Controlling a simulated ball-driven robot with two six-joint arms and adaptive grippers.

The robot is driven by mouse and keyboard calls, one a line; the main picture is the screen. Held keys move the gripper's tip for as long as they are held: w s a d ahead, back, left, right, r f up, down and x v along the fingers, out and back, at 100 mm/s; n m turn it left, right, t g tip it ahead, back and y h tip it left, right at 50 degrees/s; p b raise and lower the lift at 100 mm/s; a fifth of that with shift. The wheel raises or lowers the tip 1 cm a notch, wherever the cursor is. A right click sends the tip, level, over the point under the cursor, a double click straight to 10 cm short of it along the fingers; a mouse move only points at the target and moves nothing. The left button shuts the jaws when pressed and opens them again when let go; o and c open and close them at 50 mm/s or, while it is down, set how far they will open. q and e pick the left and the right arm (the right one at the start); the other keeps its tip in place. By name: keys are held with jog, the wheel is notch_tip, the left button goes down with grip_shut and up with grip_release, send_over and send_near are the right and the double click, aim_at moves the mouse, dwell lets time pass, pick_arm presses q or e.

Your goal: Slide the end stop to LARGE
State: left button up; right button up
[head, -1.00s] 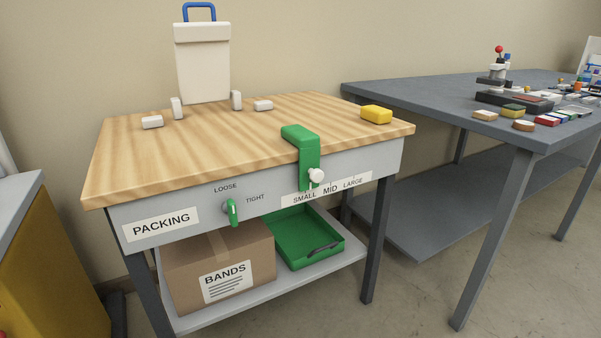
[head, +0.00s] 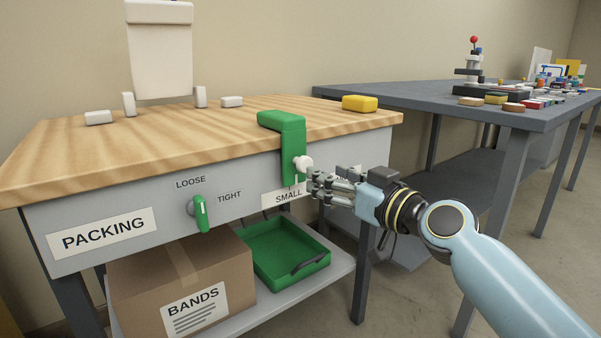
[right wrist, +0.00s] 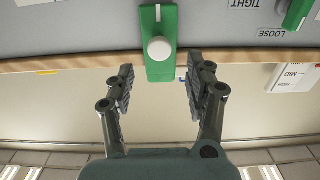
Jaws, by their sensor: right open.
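The green end stop (head: 291,150) hooks over the front edge of the wooden bench top, with a white round knob (head: 302,163) on its front. Its lower end stands at the SMALL label (head: 288,197). The MID and LARGE marks are hidden behind my right gripper in the head view. My right gripper (head: 316,187) is open and empty, just right of and below the knob in that view. In the right wrist view the knob (right wrist: 159,49) shows between the spread fingers (right wrist: 160,74), near their tips. I cannot tell whether they touch it. My left gripper is not in view.
A green dial (head: 201,212) sits left on the front panel, between LOOSE and TIGHT. A yellow block (head: 360,103) lies at the bench's right corner. Below are a BANDS carton (head: 180,275) and a green tray (head: 300,262). A grey table (head: 420,100) stands to the right.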

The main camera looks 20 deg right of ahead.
aim_at(305, 172)
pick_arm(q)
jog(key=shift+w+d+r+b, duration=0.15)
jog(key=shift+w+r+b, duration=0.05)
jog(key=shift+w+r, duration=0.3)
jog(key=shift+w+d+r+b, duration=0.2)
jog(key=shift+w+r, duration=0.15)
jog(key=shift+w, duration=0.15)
pick_arm(e)
jog(key=shift+x, duration=4.05)
jog(key=shift+f, duration=0.1)
jog(key=shift+d, duration=0.1)
grip_shut()
